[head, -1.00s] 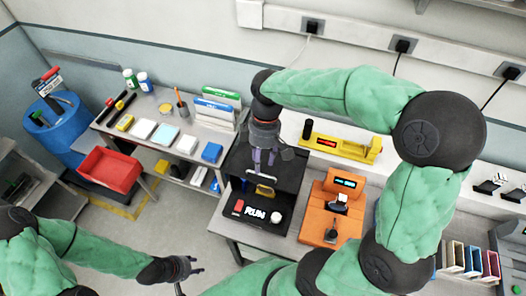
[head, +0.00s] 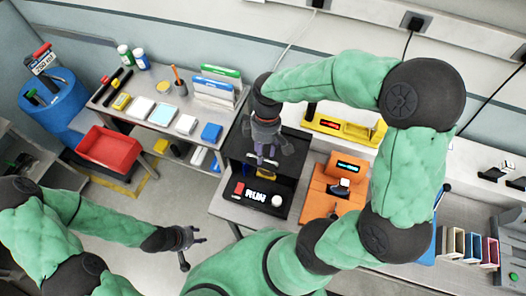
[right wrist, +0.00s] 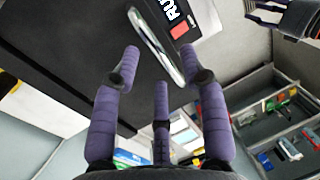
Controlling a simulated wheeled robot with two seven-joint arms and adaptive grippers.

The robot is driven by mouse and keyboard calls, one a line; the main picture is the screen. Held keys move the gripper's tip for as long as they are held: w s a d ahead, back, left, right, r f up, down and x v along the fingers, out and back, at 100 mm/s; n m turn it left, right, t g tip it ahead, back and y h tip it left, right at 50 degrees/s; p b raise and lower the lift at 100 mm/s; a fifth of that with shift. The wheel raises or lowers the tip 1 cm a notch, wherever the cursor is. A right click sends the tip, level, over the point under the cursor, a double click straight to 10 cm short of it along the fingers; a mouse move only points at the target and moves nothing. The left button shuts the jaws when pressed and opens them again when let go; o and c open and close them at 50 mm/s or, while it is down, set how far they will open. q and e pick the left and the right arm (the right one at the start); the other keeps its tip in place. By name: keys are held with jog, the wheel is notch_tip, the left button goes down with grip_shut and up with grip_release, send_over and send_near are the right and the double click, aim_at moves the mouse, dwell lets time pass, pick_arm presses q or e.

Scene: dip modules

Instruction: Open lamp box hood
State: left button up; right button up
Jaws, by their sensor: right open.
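The lamp box (head: 233,209) is a black box on the bench, with a RUN label, a red button and a white knob on its front panel. Its dark hood (head: 239,146) looks closed. A shiny bar handle (right wrist: 150,42) shows large in the right wrist view, beside the RUN label. My right gripper (head: 263,160) is over the hood, with purple fingers pointing down at the handle. In the right wrist view its fingers (right wrist: 160,68) are spread, with the handle between their tips; contact cannot be told. My left gripper (head: 195,248) is open and empty, away from the box.
An orange device (head: 323,203) stands close right of the box, and a yellow fixture (head: 345,130) lies behind. The left bench holds bottles, a blue box (head: 211,132) and file racks. A red bin (head: 109,149) and blue drum (head: 53,100) stand further left.

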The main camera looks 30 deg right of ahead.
jog(key=shift+f, duration=0.5)
grip_shut()
jog(key=shift+r, duration=0.15)
